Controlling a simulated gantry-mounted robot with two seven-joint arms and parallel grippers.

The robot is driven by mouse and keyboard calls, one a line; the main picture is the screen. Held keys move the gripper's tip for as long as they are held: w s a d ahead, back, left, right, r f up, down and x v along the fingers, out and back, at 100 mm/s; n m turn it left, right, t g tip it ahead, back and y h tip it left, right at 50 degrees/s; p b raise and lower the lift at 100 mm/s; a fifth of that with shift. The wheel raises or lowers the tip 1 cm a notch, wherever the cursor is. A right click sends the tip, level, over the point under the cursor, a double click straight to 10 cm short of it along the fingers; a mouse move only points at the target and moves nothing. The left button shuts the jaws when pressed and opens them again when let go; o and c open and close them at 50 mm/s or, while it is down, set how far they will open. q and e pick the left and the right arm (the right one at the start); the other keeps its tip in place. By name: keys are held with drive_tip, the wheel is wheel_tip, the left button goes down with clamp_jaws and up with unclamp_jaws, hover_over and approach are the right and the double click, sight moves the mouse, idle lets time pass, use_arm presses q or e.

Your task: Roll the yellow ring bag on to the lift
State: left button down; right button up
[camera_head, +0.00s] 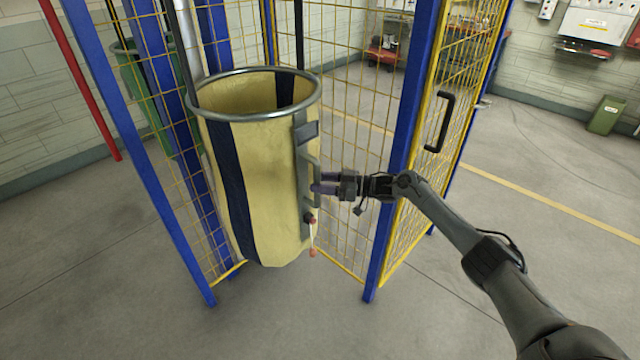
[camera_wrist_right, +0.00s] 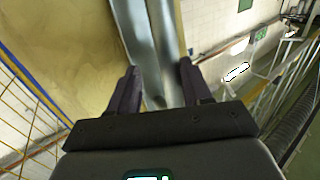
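The yellow ring bag (camera_head: 275,165) is a tall yellow sling bag with dark blue vertical bands and a grey metal ring rim. It hangs upright inside a blue and yellow mesh cage, and its yellow side also shows in the right wrist view (camera_wrist_right: 60,45). A grey handle (camera_head: 305,165) runs down its right side. My right gripper (camera_head: 320,187) is at this handle. In the right wrist view its fingers (camera_wrist_right: 158,75) are apart, with grey metal bars between or just beyond them; contact is unclear. My left gripper is out of view. No lift is clearly identifiable.
Blue cage posts (camera_head: 400,150) stand close to my right arm, and a mesh door with a black handle (camera_head: 440,122) stands open beside it. A green bin (camera_head: 140,90) is behind the cage at left. The floor (camera_head: 540,170) at right is clear.

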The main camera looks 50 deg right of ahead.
drive_tip(key=shift+a+r, duration=0.1)
idle(0.3)
drive_tip(key=p+v, duration=0.1)
drive_tip(key=v, duration=0.9)
drive_tip(key=shift+s+d, duration=0.2)
drive_tip(key=shift+s, duration=0.1)
idle(0.8)
